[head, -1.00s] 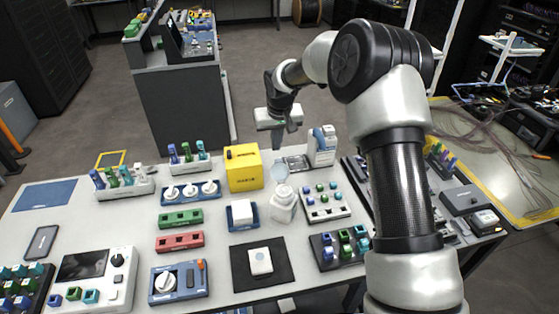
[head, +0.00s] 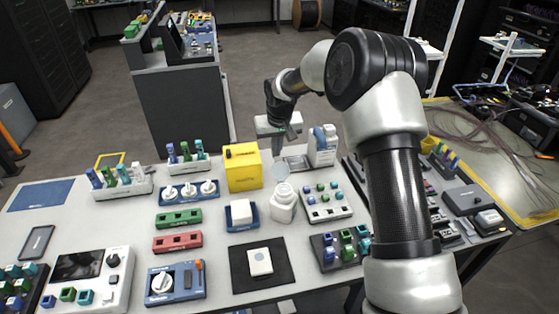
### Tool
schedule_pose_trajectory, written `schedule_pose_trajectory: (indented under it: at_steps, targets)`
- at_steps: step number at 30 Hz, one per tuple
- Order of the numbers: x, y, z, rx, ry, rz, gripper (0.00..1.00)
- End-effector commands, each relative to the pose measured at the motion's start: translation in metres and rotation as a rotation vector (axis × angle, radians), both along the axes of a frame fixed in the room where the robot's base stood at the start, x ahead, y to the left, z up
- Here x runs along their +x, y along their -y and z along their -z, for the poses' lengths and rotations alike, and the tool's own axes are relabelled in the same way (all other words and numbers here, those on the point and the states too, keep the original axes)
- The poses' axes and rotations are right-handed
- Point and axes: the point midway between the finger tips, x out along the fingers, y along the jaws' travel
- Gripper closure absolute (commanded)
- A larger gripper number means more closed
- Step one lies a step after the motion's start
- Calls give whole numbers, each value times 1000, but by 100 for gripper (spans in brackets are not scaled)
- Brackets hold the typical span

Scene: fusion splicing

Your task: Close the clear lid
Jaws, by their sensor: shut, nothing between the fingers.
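The clear lid (head: 281,170) is a small pale translucent disc standing open behind the white bottle (head: 283,203), on the table right of the yellow box. It is small and hard to make out against the tabletop. My gripper (head: 282,150) is at the back of the table, pointing down, just behind and above the lid. Its fingers are shut and hold nothing. I cannot tell whether the fingertips touch the lid.
The yellow box (head: 243,167) stands left of the gripper and a white-and-blue bottle (head: 323,146) stands close to its right. A metal tray (head: 297,162) lies behind the lid. A rack of small coloured caps (head: 325,201) sits right of the white bottle.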

Motion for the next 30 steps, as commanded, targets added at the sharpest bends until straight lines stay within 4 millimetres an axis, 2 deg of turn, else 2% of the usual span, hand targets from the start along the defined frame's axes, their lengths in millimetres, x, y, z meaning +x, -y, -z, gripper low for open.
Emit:
schedule_pose_trajectory:
  at_steps: [8, 30]
  targets:
    - [-2, 1, 0, 0, 0, 0, 100]
    - [-38, 8, 2, -1, 0, 1, 100]
